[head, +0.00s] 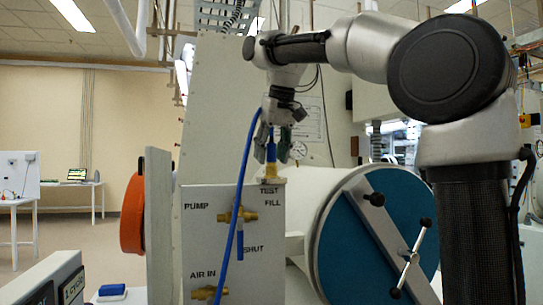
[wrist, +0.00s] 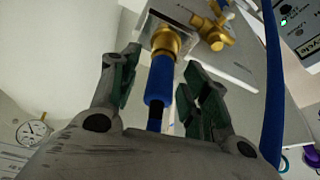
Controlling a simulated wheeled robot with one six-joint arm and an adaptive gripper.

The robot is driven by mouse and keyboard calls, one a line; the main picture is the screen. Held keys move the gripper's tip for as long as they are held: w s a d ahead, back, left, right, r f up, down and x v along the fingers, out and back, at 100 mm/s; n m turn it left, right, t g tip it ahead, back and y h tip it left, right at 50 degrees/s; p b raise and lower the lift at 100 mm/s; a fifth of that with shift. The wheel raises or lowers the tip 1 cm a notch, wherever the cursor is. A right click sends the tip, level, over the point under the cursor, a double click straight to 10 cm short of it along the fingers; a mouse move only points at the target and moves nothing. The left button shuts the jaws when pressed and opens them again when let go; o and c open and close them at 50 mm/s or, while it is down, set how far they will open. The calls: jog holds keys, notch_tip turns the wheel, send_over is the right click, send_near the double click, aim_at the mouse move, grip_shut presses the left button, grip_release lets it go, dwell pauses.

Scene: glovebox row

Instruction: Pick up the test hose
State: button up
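The test hose is blue. Its blue end (head: 271,151) stands upright at the brass fitting on top of the panel box marked TEST and FILL. A blue hose length (head: 246,150) hangs down in front of the box. In the wrist view the blue end (wrist: 159,80) meets the brass fitting (wrist: 168,40), with a dark section below it. My gripper (head: 272,154) points down over the fitting. Its green-padded fingers are open on either side of the blue end, with gaps visible in the wrist view (wrist: 162,68). Whether the hose is seated cannot be told.
The panel box (head: 195,245) carries a brass PUMP valve (head: 238,214) with a blue lever and an AIR IN fitting (head: 208,293). A round blue door (head: 345,250) with a bar handle stands right. An orange disc (head: 132,215) is left. A gauge (head: 298,150) is behind.

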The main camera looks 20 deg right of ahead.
grip_shut()
notch_tip(320, 180, up, 10)
dwell(0.6)
